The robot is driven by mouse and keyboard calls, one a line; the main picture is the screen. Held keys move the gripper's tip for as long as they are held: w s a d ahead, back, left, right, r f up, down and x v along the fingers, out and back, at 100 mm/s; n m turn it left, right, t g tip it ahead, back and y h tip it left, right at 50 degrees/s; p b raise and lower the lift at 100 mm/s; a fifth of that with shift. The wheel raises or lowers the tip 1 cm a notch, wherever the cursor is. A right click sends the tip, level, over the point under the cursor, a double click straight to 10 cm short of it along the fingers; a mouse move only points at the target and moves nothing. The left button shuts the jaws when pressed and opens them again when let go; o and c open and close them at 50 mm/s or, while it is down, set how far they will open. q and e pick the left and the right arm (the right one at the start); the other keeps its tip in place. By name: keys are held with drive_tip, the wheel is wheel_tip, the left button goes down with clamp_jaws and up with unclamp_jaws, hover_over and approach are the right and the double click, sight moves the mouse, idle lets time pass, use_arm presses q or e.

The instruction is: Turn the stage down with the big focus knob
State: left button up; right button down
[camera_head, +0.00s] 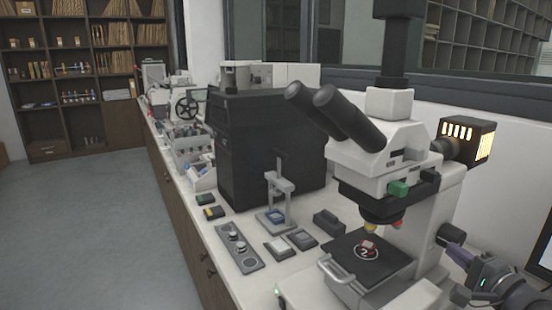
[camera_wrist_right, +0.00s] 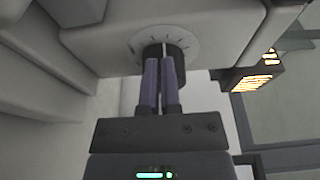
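The white microscope (camera_head: 392,150) stands at the right of the bench. Its black stage (camera_head: 345,268) carries a small reddish piece on a round mark numbered 2. The big focus knob (camera_head: 449,235) is a black cylinder on the microscope's side; in the right wrist view the knob (camera_wrist_right: 182,66) shows a white line and sits before a ring of tick marks. My right gripper (camera_head: 458,252) is at the knob. In the right wrist view, the purple fingers (camera_wrist_right: 160,64) are close together over the knob's face, with a narrow gap in line with the white line. They hide part of it. My left gripper's fingers are not visible.
A lamp housing (camera_head: 468,140) glows behind the microscope. A black cabinet (camera_head: 260,145), a small grey press (camera_head: 278,195) and a control panel (camera_head: 238,247) stand to the left. A dark screen edge shows at the far right. The floor at left is clear.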

drive_tip(key=shift+f, duration=0.35)
drive_tip(key=shift+d+f, duration=0.1)
idle(0.4)
drive_tip(key=p+v, duration=0.1)
drive_tip(key=v, duration=0.1)
drive_tip(key=p+v, duration=0.3)
drive_tip(key=v, duration=0.1)
drive_tip(key=shift+w+d+f, duration=0.1)
drive_tip(key=shift+w+d, duration=0.05)
drive_tip(key=shift+d, duration=0.25)
